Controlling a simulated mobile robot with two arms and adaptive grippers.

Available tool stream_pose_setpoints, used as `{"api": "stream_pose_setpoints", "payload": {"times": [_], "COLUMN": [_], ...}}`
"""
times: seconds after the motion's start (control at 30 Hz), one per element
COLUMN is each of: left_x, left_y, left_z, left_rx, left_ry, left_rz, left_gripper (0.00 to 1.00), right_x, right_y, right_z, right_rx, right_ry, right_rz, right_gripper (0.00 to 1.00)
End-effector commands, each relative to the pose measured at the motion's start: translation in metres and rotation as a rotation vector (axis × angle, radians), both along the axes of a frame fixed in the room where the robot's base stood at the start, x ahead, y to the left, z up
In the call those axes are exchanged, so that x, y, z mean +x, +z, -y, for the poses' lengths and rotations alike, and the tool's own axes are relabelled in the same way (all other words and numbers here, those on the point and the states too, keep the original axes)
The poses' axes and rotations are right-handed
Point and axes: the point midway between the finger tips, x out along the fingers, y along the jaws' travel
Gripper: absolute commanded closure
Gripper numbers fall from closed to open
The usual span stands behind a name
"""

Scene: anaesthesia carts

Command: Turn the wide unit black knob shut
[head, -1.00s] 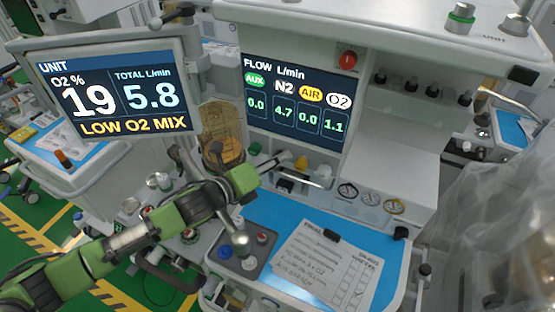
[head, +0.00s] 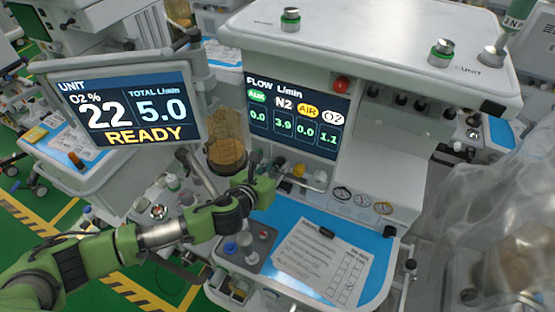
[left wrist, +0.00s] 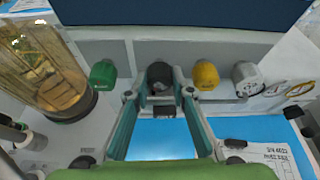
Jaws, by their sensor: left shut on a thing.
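The black knob (left wrist: 160,75) is on the wide unit's front, below the dark flow panel, between a green knob (left wrist: 103,73) and a yellow knob (left wrist: 205,76). My left gripper (left wrist: 160,92) is shut on the black knob, one finger on each side. In the head view my left gripper (head: 272,180) is under the flow display (head: 297,115), which reads N2 3.9, O2 1.1, AUX and AIR 0.0. The unit monitor (head: 130,108) reads O2 22 %, total 5.0 L/min and READY. My right gripper is out of view.
A white knob (left wrist: 246,77) is right of the yellow one. An amber-filled canister (head: 227,152) stands left of my gripper. Below is a blue work surface (head: 275,215) with a paper sheet (head: 320,262). A translucent plastic cover (head: 450,190) is at right.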

Motion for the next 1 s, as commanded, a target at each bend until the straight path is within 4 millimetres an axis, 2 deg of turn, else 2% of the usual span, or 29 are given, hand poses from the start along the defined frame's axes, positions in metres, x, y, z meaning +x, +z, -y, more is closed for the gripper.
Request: {"api": "stream_pose_setpoints", "payload": {"times": [0.13, 1.0], "left_x": [0.0006, 0.0006], "left_y": [0.0023, 0.0008], "left_z": [0.001, 0.001], "left_rx": [0.129, 0.892], "left_ry": [0.0, 0.001], "left_rz": [0.056, 0.373], "left_gripper": [1.0, 1.0], "right_x": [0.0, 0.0], "right_y": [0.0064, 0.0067], "right_z": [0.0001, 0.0], "right_rx": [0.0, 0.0], "right_ry": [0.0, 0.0], "right_rz": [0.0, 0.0], "right_gripper": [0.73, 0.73]}}
